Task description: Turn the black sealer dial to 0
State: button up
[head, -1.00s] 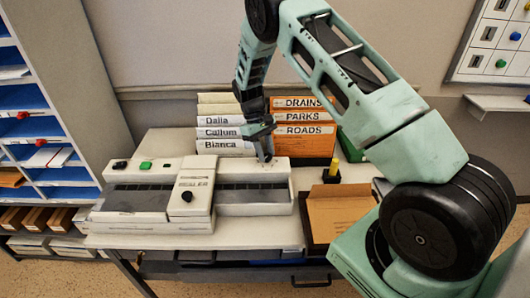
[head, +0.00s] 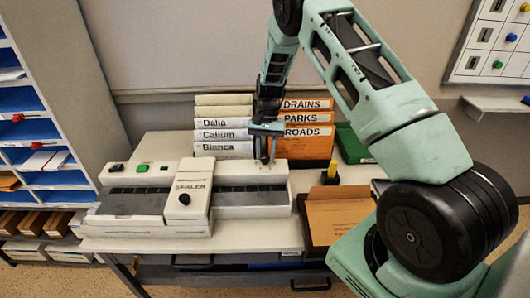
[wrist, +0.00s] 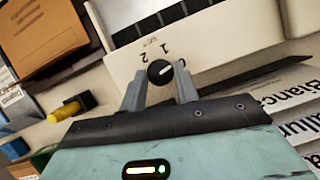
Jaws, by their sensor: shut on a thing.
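The sealer (head: 250,211) is a long white machine with dark strips on the table. Its small round black dial (wrist: 159,72) shows in the wrist view between my fingertips, beside printed marks 1 and 2. The dial's white pointer line points right and slightly up in that view, to the right of the 1; I cannot read a 0 there. My gripper (wrist: 160,88) is shut on the dial, one finger on each side. In the head view my gripper (head: 264,159) points down at the back right of the sealer and hides the dial.
White files (head: 222,135) and orange files (head: 306,132) stand close behind my gripper. A brown tray (head: 338,213) and a yellow-handled stamp (head: 332,172) are to the right. Another black knob (head: 184,199) is on the sealer's middle block. Pigeonholes (head: 35,130) stand left.

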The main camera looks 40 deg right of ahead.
jog(key=shift+d+m+t, duration=0.1)
jog(key=shift+m+t, duration=0.4)
jog(key=shift+m, duration=0.7)
jog(key=shift+y, duration=0.3)
jog(key=o, duration=1)
jog(key=shift+c, duration=0.2)
jog(key=b+v, duration=0.2)
jog(key=v, duration=1.5)
jog(key=shift+r+b, duration=0.2)
jog(key=shift+b, duration=0.2)
